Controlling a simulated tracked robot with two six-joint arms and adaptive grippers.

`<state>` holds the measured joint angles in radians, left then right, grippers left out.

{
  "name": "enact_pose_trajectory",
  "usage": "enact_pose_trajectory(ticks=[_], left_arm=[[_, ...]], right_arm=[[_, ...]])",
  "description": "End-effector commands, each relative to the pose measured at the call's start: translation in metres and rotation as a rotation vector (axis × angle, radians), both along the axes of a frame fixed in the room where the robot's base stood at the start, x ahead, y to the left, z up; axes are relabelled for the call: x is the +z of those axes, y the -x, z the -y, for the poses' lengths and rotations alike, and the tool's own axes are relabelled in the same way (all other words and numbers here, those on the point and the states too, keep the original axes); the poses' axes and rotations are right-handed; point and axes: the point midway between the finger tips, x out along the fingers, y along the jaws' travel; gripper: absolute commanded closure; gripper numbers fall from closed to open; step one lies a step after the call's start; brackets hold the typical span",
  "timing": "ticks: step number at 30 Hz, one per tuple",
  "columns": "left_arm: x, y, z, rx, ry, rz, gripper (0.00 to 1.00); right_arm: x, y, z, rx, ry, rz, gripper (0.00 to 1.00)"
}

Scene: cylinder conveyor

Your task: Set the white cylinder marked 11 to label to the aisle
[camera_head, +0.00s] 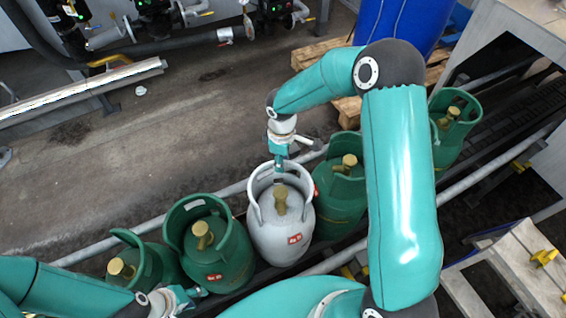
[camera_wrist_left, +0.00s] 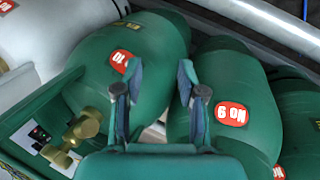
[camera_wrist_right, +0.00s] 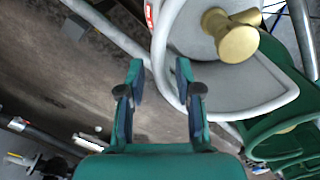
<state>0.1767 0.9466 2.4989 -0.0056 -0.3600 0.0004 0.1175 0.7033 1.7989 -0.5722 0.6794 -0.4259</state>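The white cylinder (camera_head: 280,232) stands upright among green ones, with a brass valve and a red label too small to read surely. It shows partly in the left wrist view (camera_wrist_left: 45,28); its collar (camera_wrist_right: 185,85) and valve show in the right wrist view. My right gripper (camera_head: 279,178) is above the collar's far rim, its fingers (camera_wrist_right: 160,68) apart, the rim passing close by the right finger; contact cannot be told. My left gripper (camera_head: 192,294) is low at the left, its fingers (camera_wrist_left: 159,70) apart and empty near the green cylinders marked 10 (camera_wrist_left: 150,60) and No 9 (camera_wrist_left: 235,85).
Green cylinders (camera_head: 215,262) (camera_head: 340,200) stand close on both sides of the white one, in a row between metal rails (camera_head: 90,250). The aisle floor (camera_head: 150,150) beyond is largely clear. A wooden pallet (camera_head: 318,52) and blue drum (camera_head: 400,20) stand at the back.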

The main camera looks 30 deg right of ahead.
Motion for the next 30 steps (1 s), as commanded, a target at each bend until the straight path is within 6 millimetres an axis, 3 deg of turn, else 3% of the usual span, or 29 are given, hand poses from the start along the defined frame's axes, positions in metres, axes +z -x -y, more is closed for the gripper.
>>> enact_pose_trajectory(ticks=[6, 17, 24, 30], left_arm=[[0.003, 0.0, 0.0, 0.0, 0.0, 0.0, 0.6], [0.003, 0.0, 0.0, 0.0, 0.0, 0.0, 0.6], [0.003, 0.0, 0.0, 0.0, 0.0, 0.0, 0.6], [0.003, 0.0, 0.0, 0.0, 0.0, 0.0, 0.6]], right_arm=[[-0.024, 0.0, 0.0, 0.0, 0.0, -0.001, 0.66], [-0.028, 0.0, 0.0, 0.0, 0.001, 0.001, 0.66], [-0.028, 0.0, 0.0, 0.0, 0.0, 0.0, 1.0], [-0.028, 0.0, 0.0, 0.0, 0.001, 0.001, 1.0]])
